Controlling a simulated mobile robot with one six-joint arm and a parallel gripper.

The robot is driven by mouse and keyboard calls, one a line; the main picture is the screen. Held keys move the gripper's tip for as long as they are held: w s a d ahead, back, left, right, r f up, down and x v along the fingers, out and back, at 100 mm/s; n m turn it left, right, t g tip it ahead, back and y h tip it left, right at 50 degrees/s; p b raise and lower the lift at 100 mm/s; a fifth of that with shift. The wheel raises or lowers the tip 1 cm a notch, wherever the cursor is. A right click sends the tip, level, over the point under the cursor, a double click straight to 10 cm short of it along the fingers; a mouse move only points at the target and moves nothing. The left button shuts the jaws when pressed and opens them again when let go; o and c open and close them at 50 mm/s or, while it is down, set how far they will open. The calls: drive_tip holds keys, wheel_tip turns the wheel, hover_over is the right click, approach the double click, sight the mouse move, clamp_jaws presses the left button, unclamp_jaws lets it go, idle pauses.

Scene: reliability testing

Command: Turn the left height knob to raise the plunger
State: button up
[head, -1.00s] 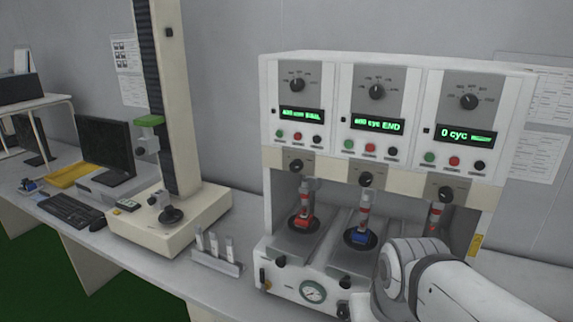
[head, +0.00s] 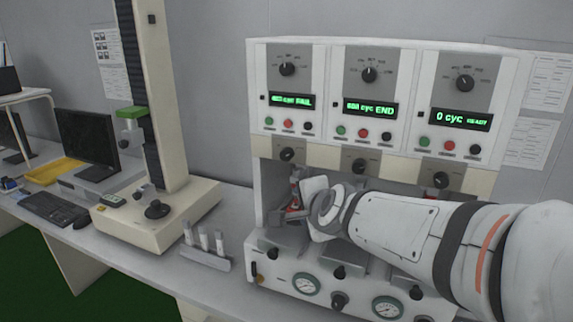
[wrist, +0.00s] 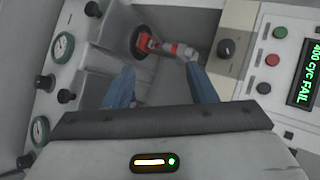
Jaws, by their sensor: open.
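The left station's dark knob (head: 287,154) sits on the cream strip below the left panel; it also shows in the wrist view (wrist: 226,48), right of my fingers. My gripper (wrist: 160,68) is open, with two blue fingers apart and nothing between them. It is at the left bay, below the knob and not touching it. A red-and-white plunger assembly (wrist: 165,46) stands in that bay just beyond the fingertips. In the head view my wrist and arm hide much of the left and middle bays, and my fingertips are hard to make out.
The left display (head: 291,100) reads FAIL, the middle one (head: 370,108) END. Gauges (head: 306,284) and lower knobs (head: 339,300) line the machine's front.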

sight(285, 156)
drive_tip(key=w+a+r+m+t+h+b, duration=0.1)
drive_tip(key=w+a+r+m+t+h, duration=0.2)
drive_tip(key=m, duration=1)
drive_tip(key=w+a+r+m+t+h+b, duration=0.1)
drive_tip(key=w+a+m+t+h, duration=0.4)
drive_tip(key=m, duration=0.9)
drive_tip(key=w+d, duration=0.1)
drive_tip(key=w, duration=0.1)
drive_tip(key=w+d+g+p, duration=0.1)
drive_tip(key=w, duration=0.2)
drive_tip(key=w+d+g+p, duration=0.1)
drive_tip(key=w, duration=0.1)
drive_tip(key=shift+w+f+h, duration=0.2)
drive_tip(key=shift+f+h, duration=0.05)
drive_tip(key=shift+h, duration=0.15)
drive_tip(key=c, duration=1)
